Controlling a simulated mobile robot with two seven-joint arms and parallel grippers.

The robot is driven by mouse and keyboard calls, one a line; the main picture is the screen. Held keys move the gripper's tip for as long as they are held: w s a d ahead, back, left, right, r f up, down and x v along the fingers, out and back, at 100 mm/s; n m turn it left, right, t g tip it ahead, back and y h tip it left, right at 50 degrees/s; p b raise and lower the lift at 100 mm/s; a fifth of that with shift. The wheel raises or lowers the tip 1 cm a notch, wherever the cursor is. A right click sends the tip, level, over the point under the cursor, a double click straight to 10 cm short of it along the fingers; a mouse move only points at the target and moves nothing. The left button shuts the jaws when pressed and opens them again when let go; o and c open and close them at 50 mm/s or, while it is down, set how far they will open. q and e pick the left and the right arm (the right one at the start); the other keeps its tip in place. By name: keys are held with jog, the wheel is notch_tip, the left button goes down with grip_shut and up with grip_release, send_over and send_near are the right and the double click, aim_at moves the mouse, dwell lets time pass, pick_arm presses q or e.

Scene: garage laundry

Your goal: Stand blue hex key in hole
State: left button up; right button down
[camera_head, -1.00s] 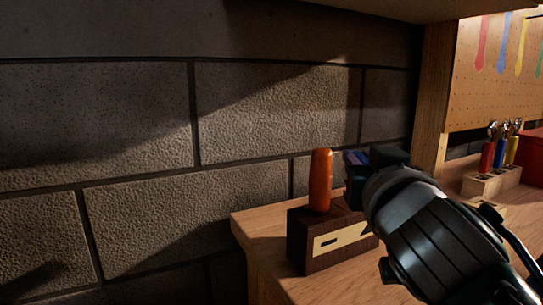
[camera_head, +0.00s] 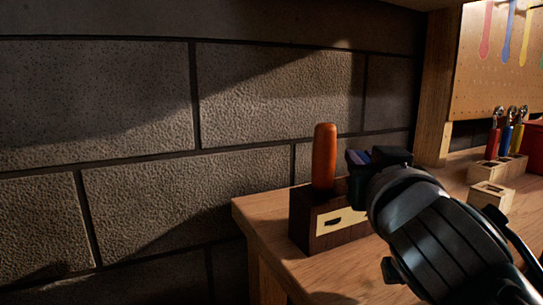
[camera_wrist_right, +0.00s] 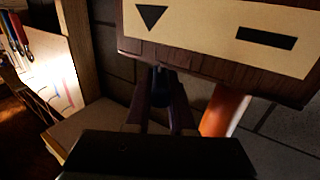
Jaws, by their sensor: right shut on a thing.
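A dark wooden block (camera_head: 303,226) with a pale label (camera_head: 335,222) stands at the left end of the bench. My right gripper (camera_head: 362,159) is just right of the block's top, mostly seen from behind. In the right wrist view the block's label (camera_wrist_right: 197,22) shows a triangle and a slot mark. There my right gripper (camera_wrist_right: 160,112) is shut on a dark blue piece, the blue hex key (camera_wrist_right: 158,82), whose far end is close to the block. Shadow and the block's edge hide whether it is in a hole. My left gripper is out of view.
An orange handle (camera_head: 324,157) stands upright in the block, left of my right gripper. Red, blue and yellow handled tools stand in a light rack (camera_head: 487,172) at the right. A small light block (camera_head: 491,194) is in front. A stone wall is behind.

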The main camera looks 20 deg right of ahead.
jog(key=shift+f, duration=0.3)
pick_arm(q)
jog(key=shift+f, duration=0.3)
pick_arm(e)
jog(key=c, duration=0.7)
grip_release()
jog(key=shift+r, duration=0.1)
